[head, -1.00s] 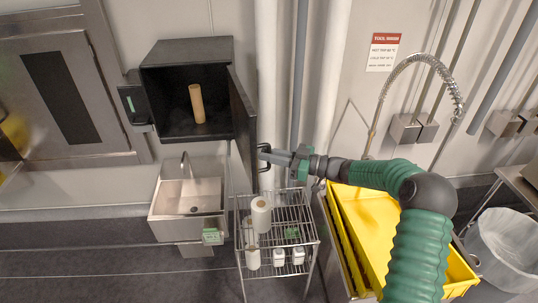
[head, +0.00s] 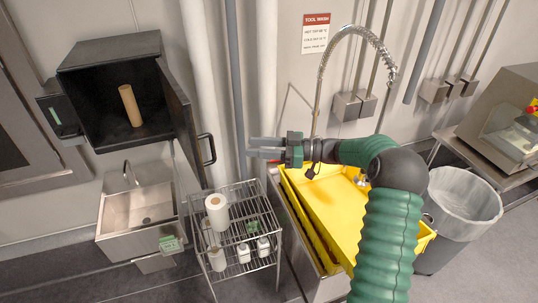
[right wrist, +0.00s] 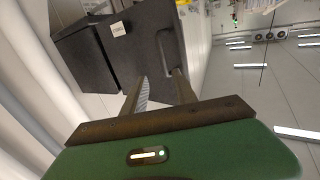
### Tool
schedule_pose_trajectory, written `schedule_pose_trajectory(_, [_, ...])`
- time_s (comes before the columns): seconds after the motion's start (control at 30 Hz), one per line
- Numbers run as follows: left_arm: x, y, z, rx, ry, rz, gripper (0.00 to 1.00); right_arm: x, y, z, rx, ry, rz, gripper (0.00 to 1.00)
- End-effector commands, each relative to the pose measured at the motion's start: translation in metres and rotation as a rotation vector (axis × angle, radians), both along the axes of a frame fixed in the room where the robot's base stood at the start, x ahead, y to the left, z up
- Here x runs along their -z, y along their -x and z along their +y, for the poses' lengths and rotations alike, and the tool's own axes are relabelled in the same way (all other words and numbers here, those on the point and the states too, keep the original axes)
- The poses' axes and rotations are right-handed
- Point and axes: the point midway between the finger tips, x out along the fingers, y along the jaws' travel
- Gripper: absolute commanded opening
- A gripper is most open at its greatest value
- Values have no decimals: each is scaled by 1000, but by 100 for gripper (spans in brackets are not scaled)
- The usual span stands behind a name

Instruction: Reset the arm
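My right arm comes in from the lower right in the head view. Its gripper (head: 250,147) is open and empty, to the right of the black cabinet door's handle (head: 207,150) and apart from it. In the right wrist view the two fingers (right wrist: 162,88) stand apart with nothing between them, and the dark cabinet door (right wrist: 145,45) shows beyond. The black wall cabinet (head: 105,50) is open in the head view, with a brown cardboard tube (head: 130,105) upright inside. My left gripper is not in view.
A wire rack (head: 240,195) with paper rolls and white bottles stands below the gripper. A yellow basin (head: 335,215) lies beneath my arm. A steel sink (head: 138,205) is at the left. A lined bin (head: 462,200) and a steel table are at the right.

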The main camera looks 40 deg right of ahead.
Motion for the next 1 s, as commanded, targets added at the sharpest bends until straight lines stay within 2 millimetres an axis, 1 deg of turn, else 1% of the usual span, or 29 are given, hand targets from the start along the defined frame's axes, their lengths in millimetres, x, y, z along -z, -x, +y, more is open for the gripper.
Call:
schedule_pose_trajectory(0.03, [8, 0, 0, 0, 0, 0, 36, 4, 8, -9, 3, 1, 0, 34])
schedule_pose_trajectory(0.1, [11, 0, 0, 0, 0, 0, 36, 3, 16, -18, 2, 1, 0, 34])
schedule_pose_trajectory(0.23, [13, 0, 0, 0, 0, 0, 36, 1, 25, -26, 0, 0, 0, 34])
schedule_pose_trajectory(0.7, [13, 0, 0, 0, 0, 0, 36, 0, 25, -27, 1, 0, 0, 34])
schedule_pose_trajectory(0.77, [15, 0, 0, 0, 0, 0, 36, 1, 17, -22, 19, 6, -4, 34])
schedule_pose_trajectory(0.83, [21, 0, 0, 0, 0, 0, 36, 3, -7, -9, 87, 25, -14, 34])
schedule_pose_trajectory(0.87, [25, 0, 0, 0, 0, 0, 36, 6, -22, 0, 137, 40, -17, 34])
schedule_pose_trajectory(0.9, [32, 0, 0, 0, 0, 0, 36, 11, -44, 12, 222, 63, -10, 34])
schedule_pose_trajectory(0.93, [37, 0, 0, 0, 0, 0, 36, 18, -59, 22, 295, 87, 5, 34])
schedule_pose_trajectory(0.97, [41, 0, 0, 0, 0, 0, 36, 27, -71, 32, 372, 113, 32, 34])
schedule_pose_trajectory(1.0, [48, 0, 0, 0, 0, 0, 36, 44, -81, 44, 474, 154, 86, 34])
